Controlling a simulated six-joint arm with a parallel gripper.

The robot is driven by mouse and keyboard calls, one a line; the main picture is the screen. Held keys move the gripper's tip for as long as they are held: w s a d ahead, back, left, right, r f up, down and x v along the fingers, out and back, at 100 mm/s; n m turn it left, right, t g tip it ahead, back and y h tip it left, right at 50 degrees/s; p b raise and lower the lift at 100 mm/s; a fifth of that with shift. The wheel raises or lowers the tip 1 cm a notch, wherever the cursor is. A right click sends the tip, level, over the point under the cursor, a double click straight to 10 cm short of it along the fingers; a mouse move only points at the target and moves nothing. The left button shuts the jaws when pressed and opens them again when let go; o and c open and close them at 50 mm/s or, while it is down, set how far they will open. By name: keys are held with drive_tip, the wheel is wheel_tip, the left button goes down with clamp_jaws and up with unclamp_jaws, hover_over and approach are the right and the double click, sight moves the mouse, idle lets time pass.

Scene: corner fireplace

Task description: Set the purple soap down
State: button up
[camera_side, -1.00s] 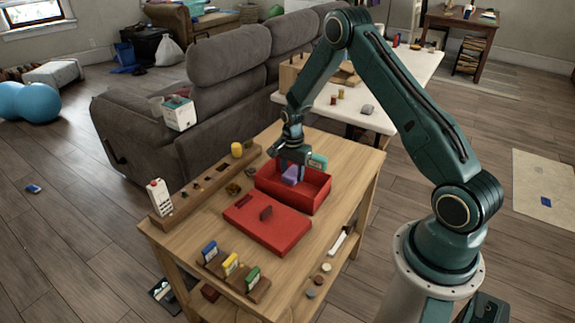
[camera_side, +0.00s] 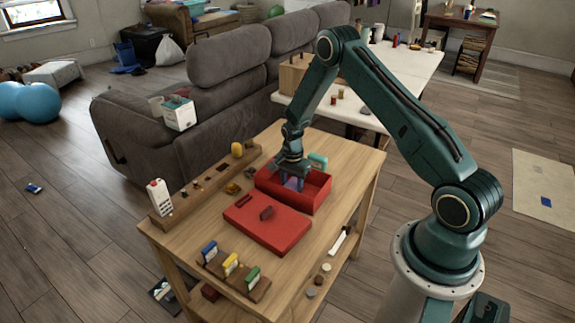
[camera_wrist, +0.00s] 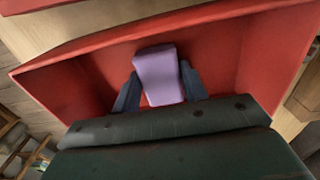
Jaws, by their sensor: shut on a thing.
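The purple soap (camera_wrist: 160,75) is between the two fingers of my gripper (camera_wrist: 160,88) in the wrist view. My gripper is shut on it. In the side view my gripper (camera_side: 292,183) reaches down into the open red box (camera_side: 319,194), and the soap (camera_side: 291,183) shows only in part between the fingers. The red walls of the box (camera_wrist: 262,50) surround the soap in the wrist view. Whether the soap touches the box floor I cannot tell.
A red lid (camera_side: 272,229) with a small dark piece on it lies in front of the box on the wooden table (camera_side: 185,240). A teal object (camera_side: 318,161) is at the box's back edge. A wooden rail (camera_side: 205,190) and a holder with coloured cards (camera_side: 232,272) stand nearby.

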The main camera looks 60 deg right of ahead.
sight(292, 185)
drive_tip(key=shift+f, duration=0.1)
drive_tip(key=o, duration=1)
drive_tip(key=shift+r, duration=6.15)
drive_tip(key=shift+r, duration=0.1)
